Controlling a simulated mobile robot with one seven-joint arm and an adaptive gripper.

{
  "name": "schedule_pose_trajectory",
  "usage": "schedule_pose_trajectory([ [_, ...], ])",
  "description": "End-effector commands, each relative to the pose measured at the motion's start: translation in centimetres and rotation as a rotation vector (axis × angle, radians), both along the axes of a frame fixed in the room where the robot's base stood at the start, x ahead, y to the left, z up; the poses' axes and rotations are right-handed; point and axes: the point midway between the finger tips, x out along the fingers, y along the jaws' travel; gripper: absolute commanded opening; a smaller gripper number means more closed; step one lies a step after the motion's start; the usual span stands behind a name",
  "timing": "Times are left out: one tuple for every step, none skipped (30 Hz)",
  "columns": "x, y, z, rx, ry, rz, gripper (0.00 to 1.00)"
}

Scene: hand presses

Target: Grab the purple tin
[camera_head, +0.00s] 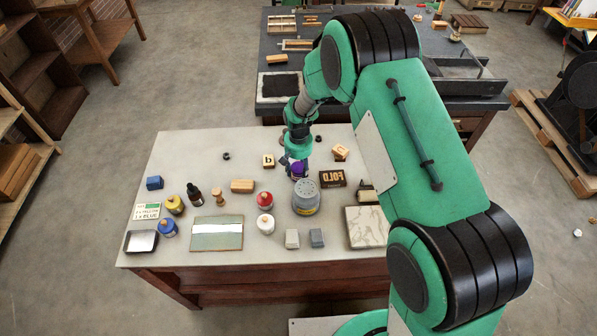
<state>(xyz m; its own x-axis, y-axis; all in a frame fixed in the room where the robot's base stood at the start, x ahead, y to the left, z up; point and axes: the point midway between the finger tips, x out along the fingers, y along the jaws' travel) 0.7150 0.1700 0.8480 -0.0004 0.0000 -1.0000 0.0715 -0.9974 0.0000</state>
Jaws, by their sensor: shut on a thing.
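The purple tin (297,168) is small and stands toward the back middle of the pale table (180,258), just behind a large grey round container. My gripper (292,163) reaches down from behind and is shut on the purple tin. The gripper's fingers and the grey container hide part of the tin. I cannot tell whether the tin touches the tabletop or is slightly raised.
The grey container (306,200) stands close in front of the tin. A red-topped jar (265,200) stands front left. The table's back left is mostly clear.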

Motion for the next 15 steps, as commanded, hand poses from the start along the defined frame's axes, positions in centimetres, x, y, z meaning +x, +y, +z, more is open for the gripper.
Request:
schedule_pose_trajectory([
  [0.0,0.0,0.2,0.000,-0.001,0.000,0.13],
  [0.1,0.0,0.3,0.000,-0.001,0.000,0.13],
  [0.1,0.0,0.5,0.000,-0.002,0.000,0.13],
  [0.1,0.0,0.7,0.000,-0.002,0.000,0.13],
  [0.1,0.0,0.9,0.000,-0.002,0.000,0.13],
  [0.1,0.0,1.2,0.000,-0.003,0.000,0.13],
  [0.1,0.0,1.5,0.000,-0.003,0.000,0.13],
  [0.1,0.0,1.9,0.000,-0.003,0.000,0.13],
  [0.1,0.0,2.4,0.000,-0.002,0.000,0.13],
  [0.1,0.0,2.8,0.000,-0.002,0.000,0.13],
  [0.1,0.0,3.2,0.000,-0.003,0.000,0.13],
  [0.1,0.0,3.9,0.001,-0.003,0.000,0.13],
  [0.1,0.0,4.3,0.001,-0.004,0.000,0.13],
  [0.1,0.0,4.8,0.001,-0.003,0.000,0.13],
  [0.1,0.0,5.4,0.000,-0.003,0.000,0.13],
])
